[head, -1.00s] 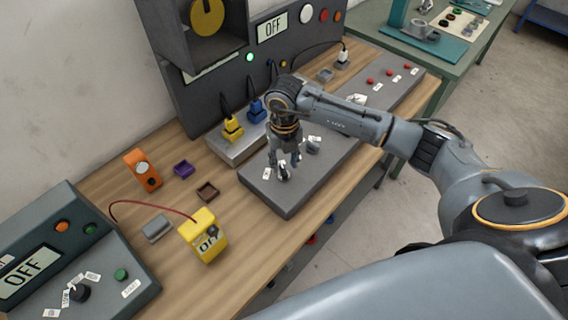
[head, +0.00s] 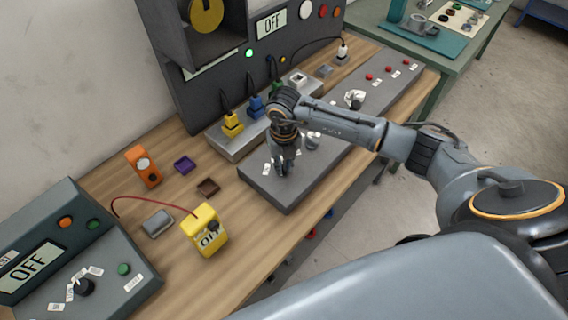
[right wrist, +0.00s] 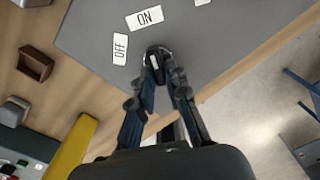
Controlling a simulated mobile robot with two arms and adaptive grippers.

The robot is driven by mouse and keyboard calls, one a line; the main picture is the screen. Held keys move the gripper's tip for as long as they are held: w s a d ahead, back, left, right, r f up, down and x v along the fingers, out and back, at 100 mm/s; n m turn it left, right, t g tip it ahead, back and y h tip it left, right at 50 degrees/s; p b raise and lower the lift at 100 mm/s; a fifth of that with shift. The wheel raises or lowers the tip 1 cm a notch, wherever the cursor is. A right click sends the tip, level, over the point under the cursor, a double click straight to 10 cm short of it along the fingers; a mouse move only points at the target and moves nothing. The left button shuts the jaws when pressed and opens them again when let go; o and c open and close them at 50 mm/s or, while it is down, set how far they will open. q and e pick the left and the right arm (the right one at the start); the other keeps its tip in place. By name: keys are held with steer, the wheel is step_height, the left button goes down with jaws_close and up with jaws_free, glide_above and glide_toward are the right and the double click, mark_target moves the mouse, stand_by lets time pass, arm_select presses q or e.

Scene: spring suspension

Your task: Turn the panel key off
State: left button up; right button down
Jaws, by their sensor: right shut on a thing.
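The panel key (right wrist: 154,62) is a small dark knob with a pale mark on top, on the grey control panel (head: 293,190). In the right wrist view, a white OFF label (right wrist: 120,48) lies left of it and an ON label (right wrist: 145,17) lies above it. My right gripper (right wrist: 158,72) is shut on the key, with its fingertips on the knob's sides. In the head view my right gripper (head: 281,166) hides most of the key, and the OFF label (head: 267,169) shows beside it. My left gripper is not in view.
Behind the panel stands a metal block with yellow (head: 232,124) and blue (head: 256,106) plugs. A yellow meter (head: 205,232), an orange device (head: 143,167) and small trays are on the left of the bench. Another knob (head: 312,142) stands close to my right gripper.

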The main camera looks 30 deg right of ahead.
steer(key=shift+d+f+n+b, duration=0.1)
steer(key=shift+f+n+b, duration=0.1)
steer(key=shift+n+b, duration=0.85)
steer(key=n+b, duration=0.3)
steer(key=b, duration=0.1)
steer(key=n+b, duration=0.3)
steer(key=b, duration=0.1)
steer(key=shift+w+d+n, duration=0.1)
steer(key=shift+d+n, duration=0.1)
steer(key=shift+n, duration=0.15)
steer(key=shift+w+d+r+n+b, duration=0.1)
steer(key=shift+r+n+b, duration=0.1)
steer(key=shift+n+b, duration=1.5)
